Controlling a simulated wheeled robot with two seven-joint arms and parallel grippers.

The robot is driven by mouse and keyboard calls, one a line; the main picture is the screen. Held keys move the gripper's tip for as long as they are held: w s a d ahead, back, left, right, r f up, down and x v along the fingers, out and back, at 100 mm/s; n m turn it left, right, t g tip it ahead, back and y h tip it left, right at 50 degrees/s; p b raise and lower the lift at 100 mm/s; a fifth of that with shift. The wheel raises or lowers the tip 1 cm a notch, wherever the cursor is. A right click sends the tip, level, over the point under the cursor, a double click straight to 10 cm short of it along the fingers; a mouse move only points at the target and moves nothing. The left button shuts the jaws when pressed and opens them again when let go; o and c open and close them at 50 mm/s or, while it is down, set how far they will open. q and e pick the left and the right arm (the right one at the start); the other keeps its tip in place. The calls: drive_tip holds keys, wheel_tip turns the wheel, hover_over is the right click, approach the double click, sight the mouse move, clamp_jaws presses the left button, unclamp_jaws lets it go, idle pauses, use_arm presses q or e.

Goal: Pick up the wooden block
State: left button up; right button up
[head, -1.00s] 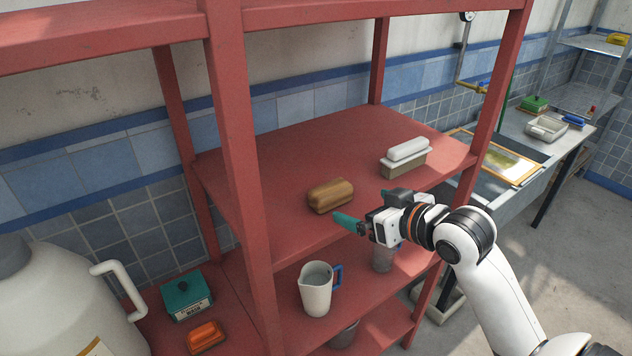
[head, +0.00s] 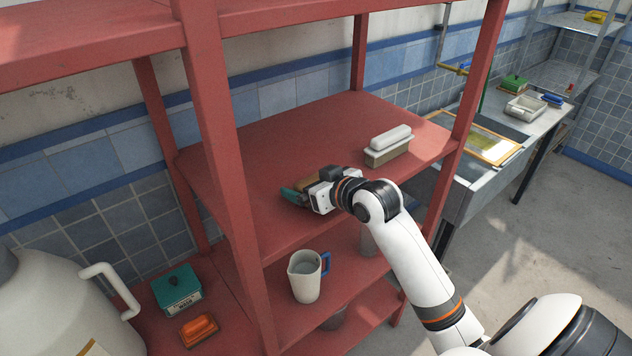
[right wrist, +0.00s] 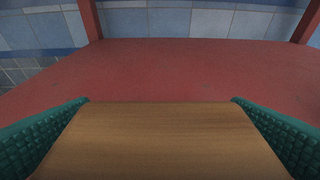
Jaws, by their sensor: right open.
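The wooden block (head: 309,183) lies on the middle red shelf, mostly hidden behind my right gripper in the head view. In the right wrist view the brown block (right wrist: 160,140) fills the lower middle, between the two green fingers. My right gripper (head: 292,194) is open, with one finger at each side of the block (right wrist: 160,108). I cannot tell whether the fingers touch it. My left gripper is not in view.
A white-topped brush or box (head: 388,145) stands on the same shelf (head: 270,140) to the right. A white jug (head: 306,277) is on the shelf below. Red posts (head: 222,160) frame the shelf. The shelf behind the block is clear.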

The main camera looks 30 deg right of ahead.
drive_tip(key=shift+w+f, duration=0.15)
drive_tip(key=shift+w, duration=0.1)
drive_tip(key=c, duration=0.9)
drive_tip(key=shift+c, duration=0.2)
